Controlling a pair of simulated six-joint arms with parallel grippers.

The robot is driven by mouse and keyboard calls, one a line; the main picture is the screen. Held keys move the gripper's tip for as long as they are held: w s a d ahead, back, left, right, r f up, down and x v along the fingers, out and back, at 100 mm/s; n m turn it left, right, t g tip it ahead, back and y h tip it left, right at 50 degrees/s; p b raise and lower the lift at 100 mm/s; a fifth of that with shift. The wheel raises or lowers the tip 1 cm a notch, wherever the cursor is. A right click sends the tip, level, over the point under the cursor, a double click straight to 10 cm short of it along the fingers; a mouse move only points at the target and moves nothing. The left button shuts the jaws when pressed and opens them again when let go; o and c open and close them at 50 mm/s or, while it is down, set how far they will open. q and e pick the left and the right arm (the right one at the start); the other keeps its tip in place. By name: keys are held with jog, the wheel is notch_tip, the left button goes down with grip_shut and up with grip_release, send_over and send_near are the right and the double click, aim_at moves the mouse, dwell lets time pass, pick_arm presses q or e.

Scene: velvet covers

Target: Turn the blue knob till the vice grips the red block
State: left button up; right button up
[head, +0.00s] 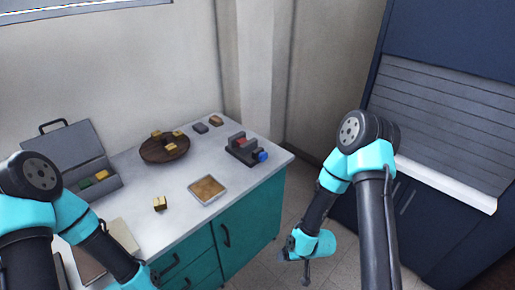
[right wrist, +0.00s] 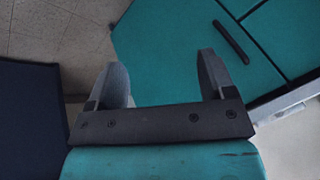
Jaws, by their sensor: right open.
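The dark grey vice (head: 243,154) sits near the right end of the counter in the head view. The red block (head: 238,140) is at the vice; whether the jaws touch it is too small to tell. The blue knob (head: 262,156) is on the vice's right side, near the counter's edge. My right gripper (head: 296,264) hangs low in front of the counter, well below and right of the knob. In the right wrist view it is open and empty (right wrist: 162,68), facing the teal cabinet front. My left arm enters at left; its gripper is out of frame.
The counter holds a round wooden tray (head: 153,154) with yellow blocks, a square tan tray (head: 207,190), a loose yellow block (head: 160,204) and an open grey toolbox (head: 77,151). Small blocks (head: 201,127) lie behind. A dark blue shuttered cabinet (head: 440,110) stands at right.

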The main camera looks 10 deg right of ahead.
aim_at(265, 157)
jog(key=w+d+r+n+t+y, duration=0.1)
jog(key=w+d+r+n+t, duration=0.15)
jog(key=w, duration=0.55)
jog(key=w+d+r+n+t+y, duration=0.1)
jog(key=w+d+r+t, duration=0.2)
jog(key=w, duration=0.5)
jog(key=w+d+r+n+t+y, duration=0.3)
jog(key=w+r+n+t, duration=0.2)
jog(key=w+r, duration=0.3)
notch_tip(265, 157, up, 2)
jog(key=shift+w+d+r+t, duration=0.15)
jog(key=shift+w+r+t, duration=0.1)
jog(key=shift+t, duration=0.3)
jog(key=x, duration=1.7)
jog(key=shift+a, duration=0.2)
jog(key=shift+r, duration=0.1)
jog(key=c, duration=0.9)
